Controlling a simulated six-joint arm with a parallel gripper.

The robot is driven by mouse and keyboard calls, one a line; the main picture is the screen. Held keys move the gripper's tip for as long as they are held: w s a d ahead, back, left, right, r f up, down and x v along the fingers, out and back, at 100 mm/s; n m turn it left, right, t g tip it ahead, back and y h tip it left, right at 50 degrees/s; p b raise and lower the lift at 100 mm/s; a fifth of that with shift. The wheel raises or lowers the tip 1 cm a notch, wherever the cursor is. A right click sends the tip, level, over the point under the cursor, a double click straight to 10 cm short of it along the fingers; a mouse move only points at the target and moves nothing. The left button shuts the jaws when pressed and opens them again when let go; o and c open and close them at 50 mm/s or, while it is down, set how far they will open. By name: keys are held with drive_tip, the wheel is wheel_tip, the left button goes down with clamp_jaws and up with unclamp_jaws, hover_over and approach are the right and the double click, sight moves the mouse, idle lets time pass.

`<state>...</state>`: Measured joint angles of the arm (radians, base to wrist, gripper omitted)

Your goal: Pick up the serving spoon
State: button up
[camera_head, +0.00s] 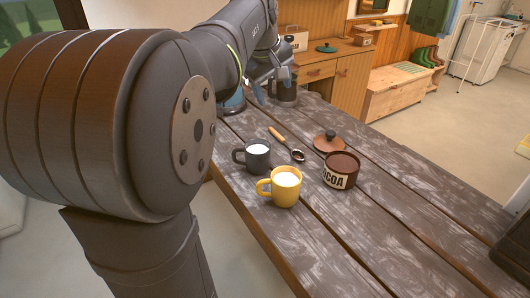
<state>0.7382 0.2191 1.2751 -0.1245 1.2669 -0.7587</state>
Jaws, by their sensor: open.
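The serving spoon (279,137) lies on the dark plank table, with a light wooden handle and a dark bowl end towards the viewer. It lies just behind and right of a grey mug. My gripper (265,92) is at the far end of the table, beyond the spoon and apart from it. The gripper is open and small in view. I see nothing held in it, though the fingers are hard to make out.
The grey mug (257,155) and a yellow mug (286,187) hold white liquid. A brown cocoa tin (341,170) stands right of them, its lid (327,142) behind it. A dark pot (286,91) and a blue object (233,104) are near my gripper.

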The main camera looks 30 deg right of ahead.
sight(281, 137)
drive_tip(key=c, duration=0.5)
drive_tip(key=shift+o, duration=0.2)
drive_tip(key=d+f+n+t+y, duration=0.1)
drive_tip(key=d+f+n+y, duration=0.2)
drive_tip(key=n, duration=1.5)
drive_tip(key=d+f+n+t+y, duration=0.1)
drive_tip(key=d+f+n, duration=0.35)
drive_tip(key=n, duration=1.25)
drive_tip(key=x, duration=0.5)
drive_tip(key=w+d+x, duration=0.1)
drive_tip(key=x, duration=0.9)
drive_tip(key=shift+w+d, duration=0.25)
drive_tip(key=shift+w, duration=0.25)
